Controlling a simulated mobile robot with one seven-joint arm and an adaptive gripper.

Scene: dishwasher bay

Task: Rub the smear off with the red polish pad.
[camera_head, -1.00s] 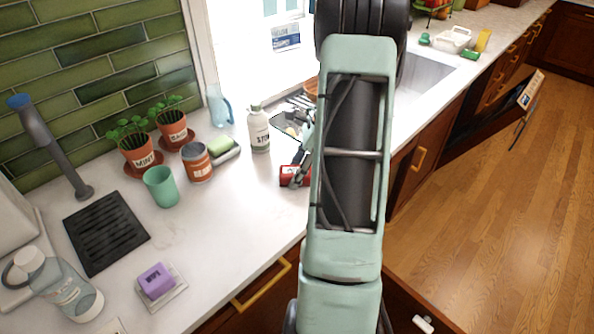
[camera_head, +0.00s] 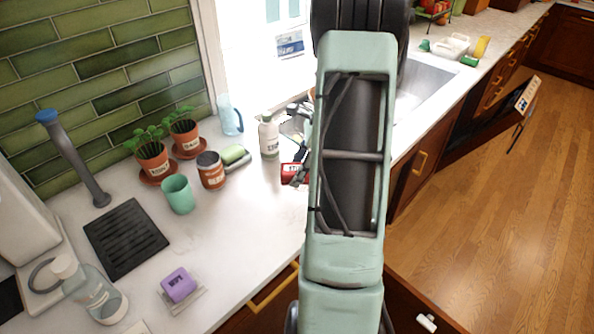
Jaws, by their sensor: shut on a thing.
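The red polish pad (camera_head: 291,173), a small red block with a white label, is at the right part of the white counter, just left of my arm. My gripper (camera_head: 299,174) is shut on it; my arm link covers part of the gripper. I cannot tell whether the pad touches the counter. I cannot make out the smear clearly on the bare counter in the current view.
A white bottle (camera_head: 268,136), a green-topped sponge (camera_head: 235,157), an orange-brown can (camera_head: 211,170) and a green cup (camera_head: 177,194) stand left of the pad. A purple block (camera_head: 178,285) and black drain mat (camera_head: 126,239) lie nearer. The counter between them is clear.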

